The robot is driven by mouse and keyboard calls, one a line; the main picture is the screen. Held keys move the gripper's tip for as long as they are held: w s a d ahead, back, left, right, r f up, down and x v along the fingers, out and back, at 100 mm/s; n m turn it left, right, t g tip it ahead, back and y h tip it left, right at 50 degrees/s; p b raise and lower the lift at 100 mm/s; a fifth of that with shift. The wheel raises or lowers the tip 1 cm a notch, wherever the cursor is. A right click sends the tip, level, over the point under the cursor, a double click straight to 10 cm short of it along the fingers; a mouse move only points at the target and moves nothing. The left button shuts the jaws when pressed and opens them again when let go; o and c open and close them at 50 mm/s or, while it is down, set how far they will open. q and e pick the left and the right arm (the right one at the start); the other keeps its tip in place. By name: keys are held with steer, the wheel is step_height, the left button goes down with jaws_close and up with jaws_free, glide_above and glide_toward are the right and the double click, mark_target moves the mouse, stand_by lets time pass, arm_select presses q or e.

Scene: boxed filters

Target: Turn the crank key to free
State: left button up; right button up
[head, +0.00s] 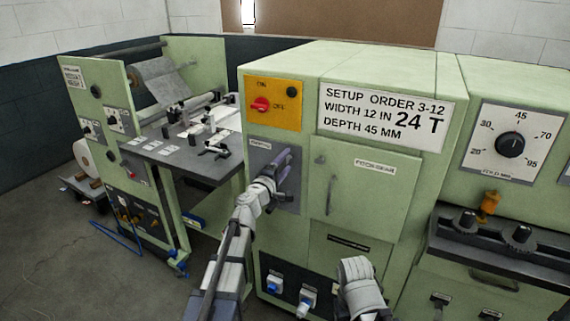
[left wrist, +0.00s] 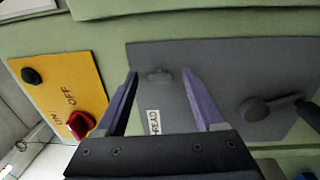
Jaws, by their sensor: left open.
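A grey panel (head: 259,157) with a small label sits on the green cabinet under the yellow switch plate. My left gripper (head: 283,170) is in front of this panel, its purple fingers apart and empty. In the left wrist view, the panel (left wrist: 215,62) shows a dark crank-like handle with a round hub (left wrist: 255,109), to the right of my open fingers (left wrist: 160,74) and apart from them. Its arm runs toward the right edge. A small dark fitting (left wrist: 158,76) shows between the fingertips. My right gripper does not show.
A yellow plate (head: 273,103) with a red switch is just above the panel. A cabinet door (head: 365,195) with a handle is to the right. A grey machine table (head: 180,150) stands to the left. Blue sockets (head: 274,286) are low on the cabinet.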

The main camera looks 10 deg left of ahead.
arm_select(q)
steer(key=v, duration=0.7)
steer(key=shift+s+b, duration=0.3)
steer(key=shift+s, duration=0.1)
